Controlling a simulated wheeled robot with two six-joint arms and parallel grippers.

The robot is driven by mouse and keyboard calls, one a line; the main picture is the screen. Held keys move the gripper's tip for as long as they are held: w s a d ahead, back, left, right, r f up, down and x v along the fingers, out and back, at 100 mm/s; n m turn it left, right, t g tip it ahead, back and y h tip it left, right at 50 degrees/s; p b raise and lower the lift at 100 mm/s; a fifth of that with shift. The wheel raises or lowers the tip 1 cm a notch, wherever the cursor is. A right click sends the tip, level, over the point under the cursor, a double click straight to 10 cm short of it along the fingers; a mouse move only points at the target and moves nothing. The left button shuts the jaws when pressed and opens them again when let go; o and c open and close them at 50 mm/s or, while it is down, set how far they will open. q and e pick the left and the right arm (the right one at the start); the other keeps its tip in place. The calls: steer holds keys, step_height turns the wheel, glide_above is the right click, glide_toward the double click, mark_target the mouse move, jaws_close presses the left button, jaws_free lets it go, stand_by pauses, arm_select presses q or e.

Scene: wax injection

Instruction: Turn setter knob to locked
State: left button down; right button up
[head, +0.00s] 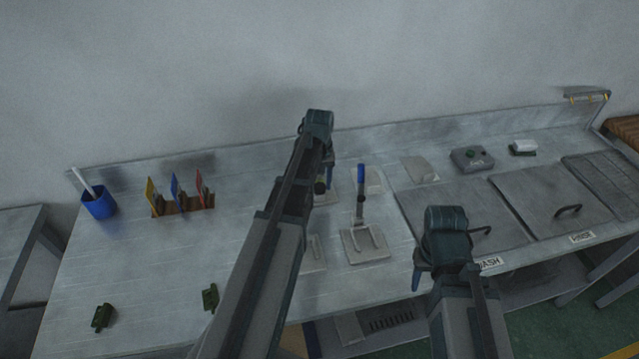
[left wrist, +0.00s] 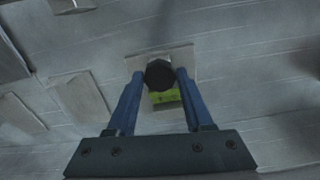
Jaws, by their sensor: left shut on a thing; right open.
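The setter knob (left wrist: 159,73) is a round black knob in the left wrist view. It stands over a pale square plate (left wrist: 186,57), with a yellow-green part (left wrist: 165,97) showing just below it. My left gripper (left wrist: 160,78) has its two blue fingers on either side of the knob and is shut on it. In the head view my left gripper (head: 327,178) is at the back of the bench, mostly hidden behind its own arm. My right gripper (head: 418,272) is open near the bench's front edge, partly hidden by its wrist. I cannot read the knob's setting.
A stand with a blue-topped post (head: 361,205) is just right of my left gripper. A blue cup (head: 98,205) and a rack of coloured cards (head: 182,208) stand at left. Green pieces (head: 102,317) lie in front. Lidded basins (head: 465,213) are at right. The left bench is clear.

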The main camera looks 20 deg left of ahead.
mark_target(320, 187)
arm_select(q)
steer(key=m, duration=0.4)
steer(key=shift+m, duration=2)
steer(key=shift+c, duration=1.4)
jaws_free()
step_height(320, 187, up, 14)
steer(key=p, duration=1.3)
steer(key=shift+p, duration=0.4)
